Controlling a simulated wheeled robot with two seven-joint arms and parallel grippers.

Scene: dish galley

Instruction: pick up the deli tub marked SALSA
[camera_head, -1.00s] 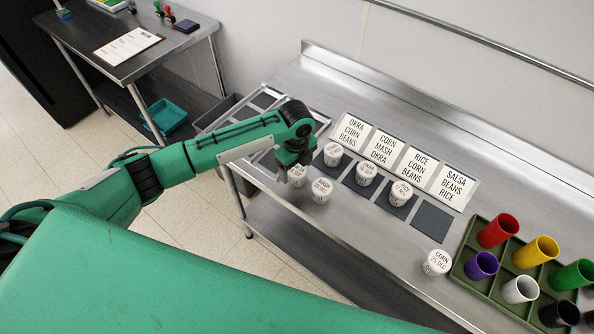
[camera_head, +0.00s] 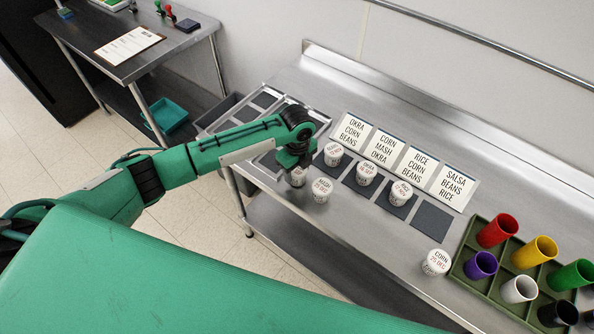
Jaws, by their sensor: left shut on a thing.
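My left gripper (camera_head: 296,168) is shut on a white deli tub (camera_head: 299,180) at the left end of the tub group. The gripper hides most of this tub's lid, so I cannot read its marking. Another white tub (camera_head: 321,191) stands close by to its right, apparently marked MASH. A tub (camera_head: 333,155) stands on a dark square behind, its lid too small to read surely. Tubs that seem marked OKRA (camera_head: 367,174) and RICE (camera_head: 400,193) stand on further squares. I cannot make out a clear SALSA lid. My right gripper is out of view.
A tub marked CORN (camera_head: 436,262) stands alone at the right, beside a green tray (camera_head: 459,270) of coloured cups. Word cards (camera_head: 354,132) lie behind the squares. One dark square (camera_head: 432,220) is bare. A side table (camera_head: 105,45) stands at the back left.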

